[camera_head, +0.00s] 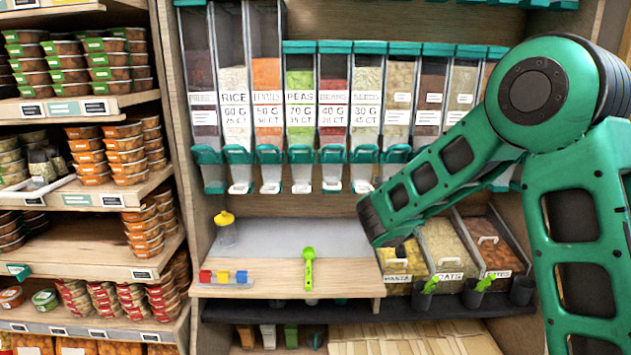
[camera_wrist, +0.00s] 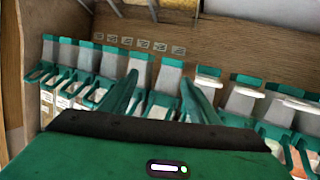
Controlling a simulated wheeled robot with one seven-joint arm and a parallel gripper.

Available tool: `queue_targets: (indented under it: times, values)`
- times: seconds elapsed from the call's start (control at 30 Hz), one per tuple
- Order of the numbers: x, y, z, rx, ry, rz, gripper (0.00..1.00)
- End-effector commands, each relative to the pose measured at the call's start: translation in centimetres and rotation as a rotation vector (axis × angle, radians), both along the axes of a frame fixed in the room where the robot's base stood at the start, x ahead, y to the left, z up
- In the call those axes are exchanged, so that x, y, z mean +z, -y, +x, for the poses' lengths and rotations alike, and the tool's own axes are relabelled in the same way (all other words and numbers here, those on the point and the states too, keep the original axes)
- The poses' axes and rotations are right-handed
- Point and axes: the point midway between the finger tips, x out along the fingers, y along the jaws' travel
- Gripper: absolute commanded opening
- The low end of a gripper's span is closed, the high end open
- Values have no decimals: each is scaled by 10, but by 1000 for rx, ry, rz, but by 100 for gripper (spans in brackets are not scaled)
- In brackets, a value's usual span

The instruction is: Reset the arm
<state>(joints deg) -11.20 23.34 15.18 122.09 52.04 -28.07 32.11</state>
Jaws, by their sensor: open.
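My gripper (camera_wrist: 160,92) shows in the wrist view with its two green fingers apart and nothing between them. Behind the fingers stands a row of clear dispensers with teal lids and handles (camera_wrist: 245,95). In the head view my green arm comes in from the right. It bends at a large joint at the upper right and reaches down and left in front of the dispensers (camera_head: 299,95). Its dark lower end is above the right part of the shelf. The gripper fingers cannot be made out in the head view.
A wooden counter (camera_head: 345,275) holds a green spoon (camera_head: 309,268), a yellow-topped jar (camera_head: 226,228) and small coloured blocks (camera_head: 223,276). Open bins (camera_head: 445,248) with scoops stand at the right, partly behind my arm. Shelves of packed tubs (camera_head: 124,152) fill the left.

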Motion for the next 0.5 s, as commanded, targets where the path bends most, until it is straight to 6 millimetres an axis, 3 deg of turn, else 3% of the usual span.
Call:
queue_targets:
  times: [0.03, 0.2, 0.4, 0.5]
  values:
    - [6, 31, -14, -53, -42, 4, 55]
    - [4, 118, -79, -208, -234, 38, 55]
    - [-6, 187, -178, -342, -472, 125, 55]
    - [-13, 207, -234, -386, -592, 187, 55]
